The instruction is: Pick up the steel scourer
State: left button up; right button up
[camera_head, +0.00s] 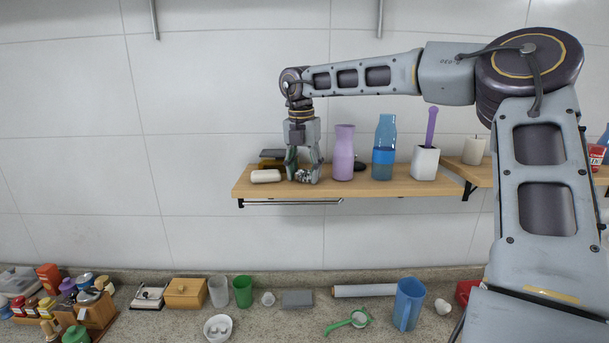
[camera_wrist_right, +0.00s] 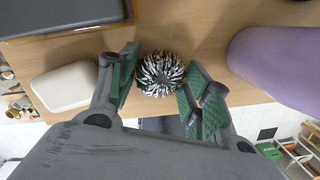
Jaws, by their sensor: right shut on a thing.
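The steel scourer (camera_wrist_right: 160,74) is a round, spiky, silver-and-dark ball. In the right wrist view it sits between the two green-padded fingers of my right gripper (camera_wrist_right: 158,85). In the head view the right gripper (camera_head: 303,172) points down at the wooden shelf, shut on the scourer, of which only a small silver part (camera_head: 302,177) shows between the fingertips. The scourer is at the shelf surface; I cannot tell whether it touches it. My left gripper is not in view.
A white soap bar (camera_head: 265,176) lies close on the left on the shelf (camera_head: 400,187). A dark tray (camera_wrist_right: 60,15) is behind it. A purple vase (camera_head: 344,153) stands close on the right, then a blue bottle (camera_head: 384,148) and a white holder (camera_head: 424,163). A rail hangs below.

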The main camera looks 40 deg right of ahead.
aim_at(304, 172)
jog(key=shift+r, duration=0.1)
notch_tip(304, 172, up, 10)
jog(key=b, duration=0.1)
dwell(0.6)
dwell(0.3)
jog(key=o, duration=0.3)
jog(key=c, duration=0.4)
jog(key=shift+o, duration=0.2)
